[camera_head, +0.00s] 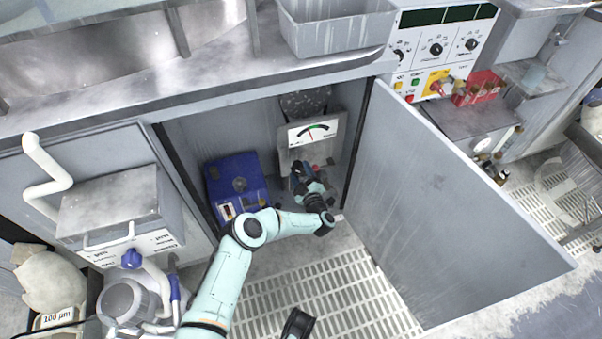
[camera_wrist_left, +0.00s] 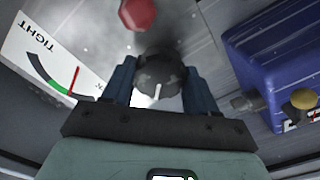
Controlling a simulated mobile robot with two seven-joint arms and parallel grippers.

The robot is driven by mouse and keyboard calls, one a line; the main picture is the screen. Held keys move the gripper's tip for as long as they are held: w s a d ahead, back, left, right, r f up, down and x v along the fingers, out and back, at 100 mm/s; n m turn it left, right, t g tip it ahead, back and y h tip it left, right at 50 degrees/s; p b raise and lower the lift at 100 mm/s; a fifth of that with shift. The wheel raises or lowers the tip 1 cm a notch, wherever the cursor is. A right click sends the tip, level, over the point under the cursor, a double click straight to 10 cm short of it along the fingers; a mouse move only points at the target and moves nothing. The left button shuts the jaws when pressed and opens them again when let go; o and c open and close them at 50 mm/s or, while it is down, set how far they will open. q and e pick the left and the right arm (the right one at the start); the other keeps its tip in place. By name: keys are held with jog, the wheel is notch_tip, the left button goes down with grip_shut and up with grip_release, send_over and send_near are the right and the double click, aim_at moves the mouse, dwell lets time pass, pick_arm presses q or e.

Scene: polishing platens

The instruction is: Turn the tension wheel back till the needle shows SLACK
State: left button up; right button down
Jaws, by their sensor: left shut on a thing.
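The tension wheel is a small dark ribbed knob (camera_wrist_left: 160,76) with a white mark, in the left wrist view. My left gripper (camera_wrist_left: 158,88) is shut on it, one blue-grey finger on each side. In the head view my left gripper (camera_head: 300,178) reaches into the open cabinet, and the arm hides the wheel. The white tension gauge (camera_head: 317,130) is above it; its lettering is too small there. In the wrist view the gauge (camera_wrist_left: 50,60) reads TIGHT at one end, the other word mostly hidden. Its red needle (camera_wrist_left: 74,80) stands near the green band's end away from TIGHT.
A red octagonal knob (camera_wrist_left: 138,14) is beyond the wheel. A blue box (camera_head: 238,184) stands left of the gripper in the cabinet. The open grey door (camera_head: 440,200) bounds the right side. The grated floor (camera_head: 335,295) in front is mostly clear.

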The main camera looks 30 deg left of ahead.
pick_arm(q)
jog(key=shift+n, duration=0.5)
jog(key=shift+d, duration=0.1)
jog(key=o, duration=0.8)
jog(key=shift+w+f, duration=0.1)
jog(key=shift+w, duration=0.05)
pick_arm(e)
jog(key=shift+w, duration=0.1)
pick_arm(q)
jog(key=shift+s+d, duration=0.3)
jog(key=shift+s, duration=0.05)
jog(key=p+v, duration=0.4)
jog(key=v, duration=0.8)
jog(key=shift+s+d, duration=0.15)
jog(key=shift+s, duration=0.05)
pick_arm(e)
notch_tip(320, 180, up, 6)
jog(key=s+a, duration=0.1)
jog(key=a, duration=0.1)
jog(key=shift+a+f+n+y, duration=0.25)
jog(key=shift+a+n+y, duration=0.05)
jog(key=shift+y, duration=0.1)
